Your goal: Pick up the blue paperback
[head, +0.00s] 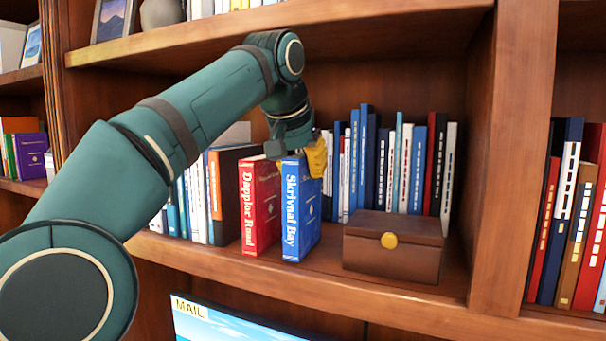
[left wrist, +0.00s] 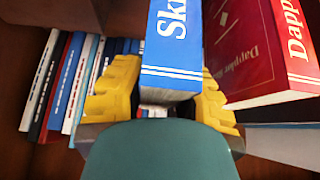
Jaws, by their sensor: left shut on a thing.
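The blue paperback (head: 297,213), with "Skrivnal Bay" on its spine, stands upright on the middle shelf in the head view. My left gripper (head: 302,158) comes down on it from above, and its yellow fingers are shut on the top of the book. In the left wrist view the blue paperback (left wrist: 171,50) lies between the two yellow fingers of the left gripper (left wrist: 165,100). A red book (head: 260,205), "Dapplor Road", stands close to its left in the head view; it also shows in the left wrist view (left wrist: 245,50). My right gripper is not in view.
A brown wooden box (head: 392,246) with a gold clasp sits on the shelf (head: 330,268) to the right. A row of books (head: 390,165) stands behind. The upper shelf (head: 400,15) runs above my arm, and an upright panel (head: 500,160) bounds the right.

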